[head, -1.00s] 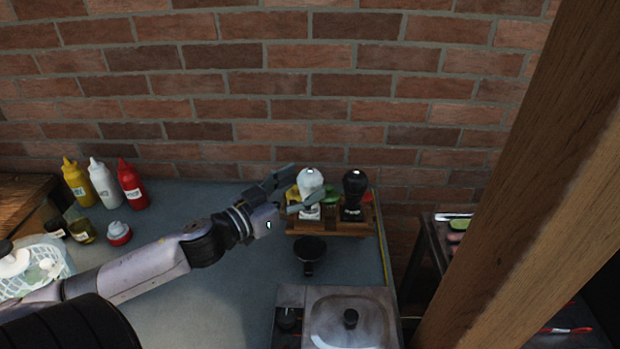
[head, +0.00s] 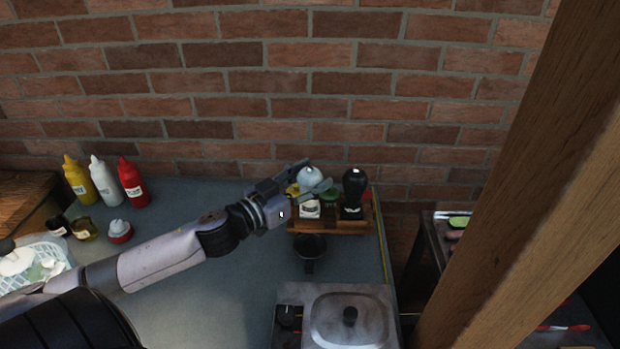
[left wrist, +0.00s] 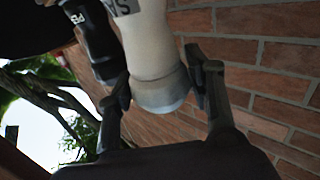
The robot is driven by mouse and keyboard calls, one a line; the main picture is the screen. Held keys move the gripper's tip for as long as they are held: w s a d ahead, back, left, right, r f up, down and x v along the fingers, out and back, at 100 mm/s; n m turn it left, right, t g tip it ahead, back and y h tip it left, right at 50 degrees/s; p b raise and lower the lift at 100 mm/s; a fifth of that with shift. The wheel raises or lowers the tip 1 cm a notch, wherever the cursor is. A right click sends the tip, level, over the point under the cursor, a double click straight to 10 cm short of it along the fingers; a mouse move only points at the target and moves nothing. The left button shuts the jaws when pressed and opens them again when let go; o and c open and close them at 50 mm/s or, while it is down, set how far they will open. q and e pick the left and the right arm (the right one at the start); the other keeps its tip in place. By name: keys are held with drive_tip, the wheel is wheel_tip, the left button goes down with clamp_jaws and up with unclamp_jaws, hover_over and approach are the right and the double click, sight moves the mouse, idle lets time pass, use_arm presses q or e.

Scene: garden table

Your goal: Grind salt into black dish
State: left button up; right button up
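The white salt grinder (head: 311,208) stands upright in a wooden rack beside the black pepper grinder (head: 353,194). My left gripper (head: 312,178) is at the salt grinder's rounded top, with one finger on each side. In the left wrist view, the salt grinder (left wrist: 158,62) lies between the two spread fingers (left wrist: 158,88), close to both; a firm grip is not visible. The pepper grinder (left wrist: 95,40) shows beside it. The black dish (head: 310,247), small and with a short handle, sits on the table in front of the rack. My right gripper is not in view.
The wooden rack (head: 345,227) also holds colourful items behind the grinders. A lidded metal cooker (head: 350,320) stands in front of the dish. Yellow, white and red bottles (head: 132,182) stand at the back left. A wooden post (head: 530,190) blocks the right side.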

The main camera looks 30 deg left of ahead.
use_arm(q)
drive_tip(key=c, duration=0.7)
drive_tip(key=shift+m+h, duration=0.6)
drive_tip(key=shift+h, duration=0.2)
